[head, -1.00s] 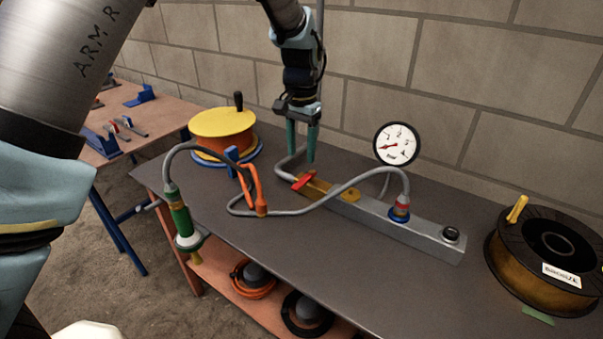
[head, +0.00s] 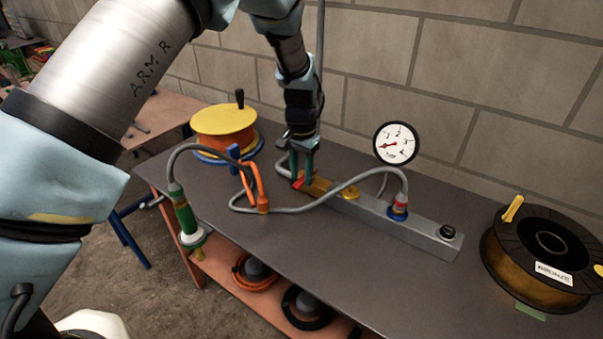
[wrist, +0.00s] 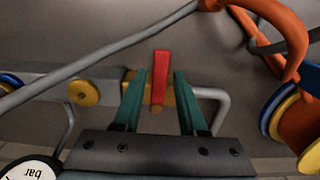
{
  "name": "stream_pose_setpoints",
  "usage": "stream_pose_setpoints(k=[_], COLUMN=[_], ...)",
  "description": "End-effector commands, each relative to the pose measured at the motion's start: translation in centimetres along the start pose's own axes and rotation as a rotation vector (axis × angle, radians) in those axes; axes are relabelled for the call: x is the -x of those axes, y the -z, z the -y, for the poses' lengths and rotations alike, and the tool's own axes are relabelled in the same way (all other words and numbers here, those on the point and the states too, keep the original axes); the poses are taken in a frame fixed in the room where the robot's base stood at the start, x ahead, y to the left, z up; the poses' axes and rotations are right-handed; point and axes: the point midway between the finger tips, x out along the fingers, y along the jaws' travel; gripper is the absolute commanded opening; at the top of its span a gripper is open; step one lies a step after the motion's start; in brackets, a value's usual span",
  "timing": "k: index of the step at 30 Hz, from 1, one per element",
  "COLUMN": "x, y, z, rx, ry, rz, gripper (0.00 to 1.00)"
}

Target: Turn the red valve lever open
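The red valve lever (wrist: 160,78) sits on a yellow-brass valve body (wrist: 127,88) at the left end of the grey manifold bar. In the head view a small part of the lever (head: 298,184) shows at my fingertips. My gripper (wrist: 163,82) has its two green fingers apart, one on each side of the lever, with a gap to it on both sides. In the head view my gripper (head: 301,178) is low over the valve, and its fingers hide part of it. Whether the fingertips reach down beside the lever is hard to tell.
A grey hose (head: 300,208) loops in front of the valve. An orange hook-like part (head: 255,185) and a yellow-topped reel (head: 224,122) stand to the left. A pressure gauge (head: 396,144) stands to the right behind the bar (head: 415,234). The table front is clear.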

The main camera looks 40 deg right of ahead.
Motion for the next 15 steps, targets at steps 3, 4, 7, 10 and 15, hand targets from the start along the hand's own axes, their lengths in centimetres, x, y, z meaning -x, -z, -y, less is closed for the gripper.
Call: stream_pose_setpoints(k=[3,4,7,10,15], x=[0.02,0.02,0.03,0.03,0.03], y=[0.00,0.00,0.00,0.00,0.00], z=[0.00,0.00,0.00,0.00,0.00], rx=[0.000,0.000,0.000,0.000,0.000], ry=[0.000,0.000,0.000,0.000,0.000], rz=[0.000,0.000,0.000,0.000,0.000], gripper=[0.27,0.23,0.12,0.01,0.00])
